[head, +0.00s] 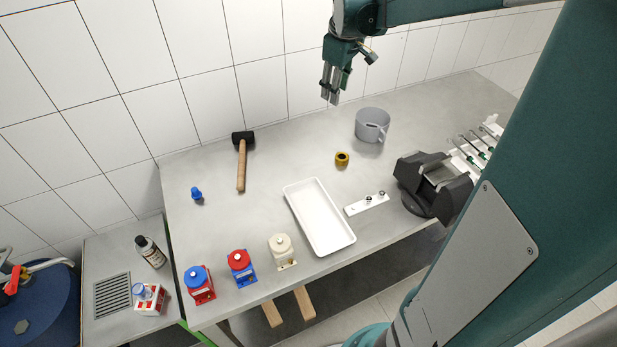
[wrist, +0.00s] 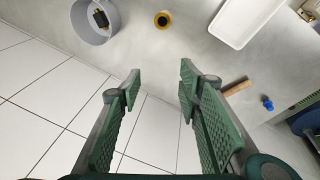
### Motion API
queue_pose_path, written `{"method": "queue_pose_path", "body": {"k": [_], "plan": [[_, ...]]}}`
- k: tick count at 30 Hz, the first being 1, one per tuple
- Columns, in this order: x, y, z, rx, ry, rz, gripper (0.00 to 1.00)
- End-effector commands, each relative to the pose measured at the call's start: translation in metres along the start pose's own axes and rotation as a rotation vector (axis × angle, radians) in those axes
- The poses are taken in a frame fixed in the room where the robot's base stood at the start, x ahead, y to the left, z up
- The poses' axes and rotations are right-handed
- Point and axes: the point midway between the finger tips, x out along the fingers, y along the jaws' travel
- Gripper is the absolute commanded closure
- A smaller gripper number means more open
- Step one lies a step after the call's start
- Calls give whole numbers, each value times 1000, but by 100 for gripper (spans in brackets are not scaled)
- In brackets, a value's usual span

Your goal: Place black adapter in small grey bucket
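The small grey bucket (head: 371,136) stands upright at the back right of the bench. It also shows at the top left of the wrist view (wrist: 88,33). A small dark object, which looks like the black adapter (wrist: 101,18), lies inside the bucket. It shows as a dark patch in the head view (head: 371,126). My gripper (head: 331,98) hangs above the back edge of the bench, left of the bucket and apart from it. In the wrist view its fingers (wrist: 160,78) are spread, with nothing between them.
A yellow-and-black ring (head: 342,159) sits before the bucket. A white tray (head: 337,244), a white plate with pins (head: 366,204) and a dark vise-like device (head: 416,178) stand nearer. A mallet (head: 241,165), blue part (head: 197,195) and several pumps (head: 240,267) are left.

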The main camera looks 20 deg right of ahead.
Motion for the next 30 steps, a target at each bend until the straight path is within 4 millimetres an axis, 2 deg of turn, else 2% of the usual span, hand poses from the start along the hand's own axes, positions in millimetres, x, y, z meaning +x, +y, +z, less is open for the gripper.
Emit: {"method": "queue_pose_path", "body": {"k": [3,15,30], "plan": [[-12,-22,4,22,17,9,65],[-44,-86,19,107,79,35,65],[-70,-164,48,214,164,52,65]]}}
